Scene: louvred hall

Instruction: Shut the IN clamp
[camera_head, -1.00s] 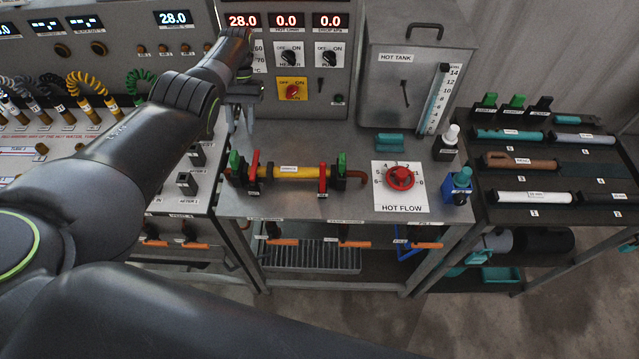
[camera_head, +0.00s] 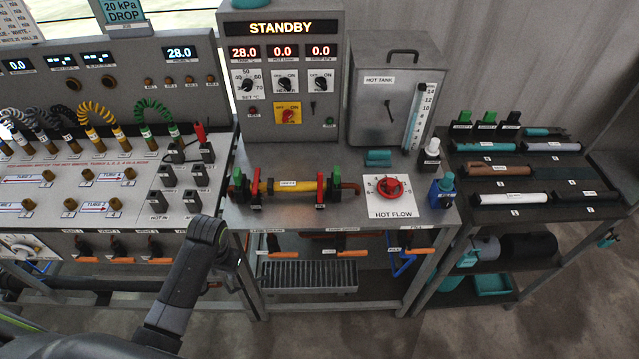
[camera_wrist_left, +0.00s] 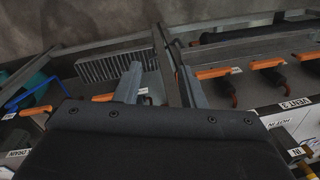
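A tube (camera_head: 290,186) with a yellow middle lies across the central steel bench. A red clamp lever (camera_head: 255,188) stands raised at its left end, beside a green piece (camera_head: 238,181). A second red lever (camera_head: 320,189) stands raised at its right end, beside another green piece. The small labels under the clamps are too small to read, so I cannot tell for sure which is IN. My left gripper (camera_wrist_left: 158,72) is open and empty in the left wrist view, low in front of the benches and away from both clamps. My right gripper is out of view.
The HOT TANK (camera_head: 390,95) and the STANDBY panel (camera_head: 285,60) are behind. Orange-handled valves (camera_head: 280,254) hang under the bench's front edge, above a grate (camera_head: 310,276).

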